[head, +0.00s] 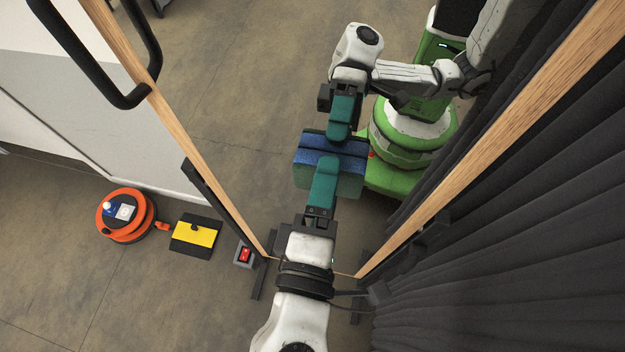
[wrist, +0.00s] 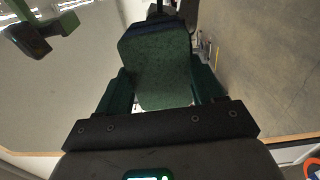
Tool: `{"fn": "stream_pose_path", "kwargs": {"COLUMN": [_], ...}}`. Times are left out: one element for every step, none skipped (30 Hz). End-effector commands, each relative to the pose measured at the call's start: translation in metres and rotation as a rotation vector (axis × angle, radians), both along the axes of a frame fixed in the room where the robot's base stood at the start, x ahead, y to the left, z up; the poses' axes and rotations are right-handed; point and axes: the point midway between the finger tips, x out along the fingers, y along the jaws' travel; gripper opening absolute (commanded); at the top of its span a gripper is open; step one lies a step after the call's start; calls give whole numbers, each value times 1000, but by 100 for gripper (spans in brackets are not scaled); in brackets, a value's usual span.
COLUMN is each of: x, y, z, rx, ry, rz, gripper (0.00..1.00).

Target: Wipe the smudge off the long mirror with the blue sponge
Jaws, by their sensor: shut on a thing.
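The long mirror (head: 240,105) stands in a light wooden frame and fills the middle of the head view. It reflects the floor, my green body and my arm. The sponge (head: 349,186) has a blue face and a green back. My gripper (head: 323,178) is shut on it, with teal fingers at its sides. The sponge's blue face meets its own reflection, so it appears to touch the glass or lie very close to it. In the wrist view the sponge (wrist: 158,68) sits between the fingers, green back towards me. I cannot make out the smudge in either view.
A dark pleated curtain (head: 500,260) hangs close along the right of the mirror. Left on the floor are an orange cable reel (head: 143,231), a yellow and black pad (head: 195,236) and a red switch box (head: 245,255). A black tubular handle (head: 152,45) shows at upper left.

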Motion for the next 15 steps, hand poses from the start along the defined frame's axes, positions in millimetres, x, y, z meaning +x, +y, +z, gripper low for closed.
{"fn": "stream_pose_path", "kwargs": {"x": [1,1,1,1,1,1,1,1,1,1,1,0,-1,-3,-6], "y": [-7,-8,-10,-10,-11,-11,-11,-11,-11,-11,-11,-11,-11,-11,-11], "z": [0,0,0,0,0,0,0,0,0,0,-1,-1,-1,-1,-1], "rx": [0,0,0,-1,-1,-1,-1,-2,-2,-2,-2,-3,-3,-4,-4], "ry": [1,1,1,1,1,1,1,1,1,2,2,2,2,2,3], "rz": [-10,-10,-10,-10,-10,-10,-11,-11,-11,-12,-12,-12,-12,-12,-12], "gripper": [39,39,39,39,39,39,39,39,39,39,39,39,39,39,39]}}
